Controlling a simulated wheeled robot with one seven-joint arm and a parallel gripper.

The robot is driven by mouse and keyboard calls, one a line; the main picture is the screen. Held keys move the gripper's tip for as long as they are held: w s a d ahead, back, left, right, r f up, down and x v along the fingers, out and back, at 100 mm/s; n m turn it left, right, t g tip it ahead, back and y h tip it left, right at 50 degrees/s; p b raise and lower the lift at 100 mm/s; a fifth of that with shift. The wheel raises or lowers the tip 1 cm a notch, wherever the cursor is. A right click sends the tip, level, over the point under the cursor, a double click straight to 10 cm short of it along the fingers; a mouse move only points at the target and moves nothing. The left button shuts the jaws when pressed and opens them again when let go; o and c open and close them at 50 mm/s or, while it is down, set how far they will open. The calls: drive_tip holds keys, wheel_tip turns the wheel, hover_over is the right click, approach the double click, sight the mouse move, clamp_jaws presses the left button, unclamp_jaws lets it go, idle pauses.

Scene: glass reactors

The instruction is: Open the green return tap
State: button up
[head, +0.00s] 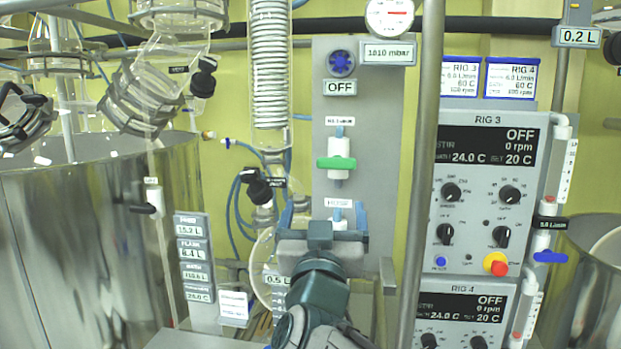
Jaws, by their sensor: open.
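The green return tap (336,163) is a green bar handle on a white valve body, on a grey panel in the middle of the head view. Its handle lies level, across the upright valve body. A small label (340,121) above it seems to read RETURN. My gripper (322,208) is below the tap, in front of the lower part of the panel. Its two blue-tipped fingers point up and are spread apart, with nothing seen between them but a label and part of a lower white fitting. The gripper hides much of that lower fitting.
A metal pole (421,170) stands just right of the panel (385,150). A blue knob (341,64) sits above the tap. Glass condenser tubing (270,70) and a black-handled valve (259,188) are left. Rig control boxes (487,200) stand right, a steel vessel (90,240) far left.

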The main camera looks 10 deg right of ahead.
sight(336, 166)
drive_tip(key=shift+m+h, duration=0.5)
drive_tip(key=shift+h, duration=0.4)
drive_tip(key=p+x, duration=0.1)
drive_tip(key=x, duration=0.3)
drive_tip(key=p+x, duration=0.1)
drive_tip(key=x, duration=0.4)
drive_tip(key=r+p+x, duration=0.1)
drive_tip(key=x, duration=0.3)
drive_tip(key=shift+d, duration=0.4)
drive_tip(key=c, duration=1)
